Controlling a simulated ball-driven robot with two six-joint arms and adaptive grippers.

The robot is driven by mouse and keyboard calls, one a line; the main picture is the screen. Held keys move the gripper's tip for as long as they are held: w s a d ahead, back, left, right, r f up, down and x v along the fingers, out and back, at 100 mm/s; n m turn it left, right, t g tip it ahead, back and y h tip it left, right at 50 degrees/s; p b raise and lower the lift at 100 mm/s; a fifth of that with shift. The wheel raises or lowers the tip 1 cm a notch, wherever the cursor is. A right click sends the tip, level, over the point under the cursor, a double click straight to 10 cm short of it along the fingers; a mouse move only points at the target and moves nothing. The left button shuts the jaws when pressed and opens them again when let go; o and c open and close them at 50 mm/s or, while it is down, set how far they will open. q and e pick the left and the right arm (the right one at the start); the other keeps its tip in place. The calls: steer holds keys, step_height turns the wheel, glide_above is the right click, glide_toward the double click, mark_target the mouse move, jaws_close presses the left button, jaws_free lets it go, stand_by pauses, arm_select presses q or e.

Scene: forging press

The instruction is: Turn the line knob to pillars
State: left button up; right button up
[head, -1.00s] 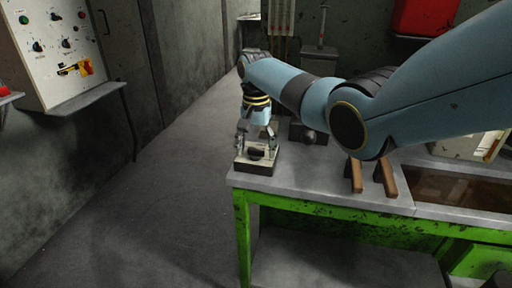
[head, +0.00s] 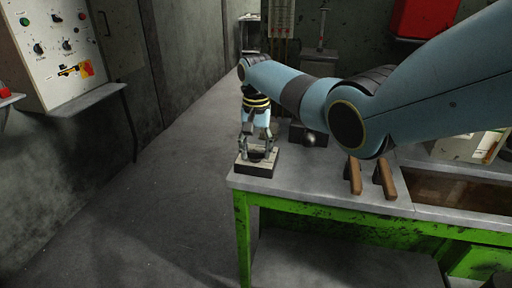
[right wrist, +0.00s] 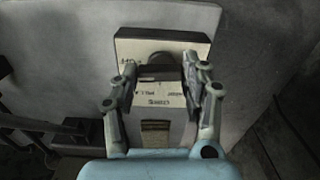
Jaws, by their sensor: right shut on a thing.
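A small flat box with a pale top and dark sides, the line knob's box (head: 255,171), sits at the near left corner of the workbench. My right gripper (head: 258,154) reaches down over it from above, shut on the knob. In the right wrist view, the dark bar-shaped line knob (right wrist: 160,73) lies crosswise between the fingers (right wrist: 160,80) of my right gripper. The pale face (right wrist: 160,96) carries small printed labels, too blurred to read surely; the fingers hide part of it. My left gripper is not in view.
The grey workbench (head: 300,182) has a green frame. Two wooden handles (head: 369,178) lie right of the box, and a dark block with a round knob (head: 308,138) stands behind it. A control panel (head: 62,50) is at the upper left. The floor left of the bench is clear.

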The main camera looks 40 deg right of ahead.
mark_target(256, 151)
steer(key=n+p, duration=0.1)
steer(key=n, duration=0.2)
steer(key=shift+r+p, duration=0.15)
steer(key=shift+p, duration=0.15)
steer(key=shift+w+n+p, duration=0.1)
steer(key=shift+n+p, duration=0.45)
steer(key=shift+n, duration=1.75)
steer(key=o, duration=1.2)
steer(key=shift+c, duration=0.2)
step_height(256, 151, up, 12)
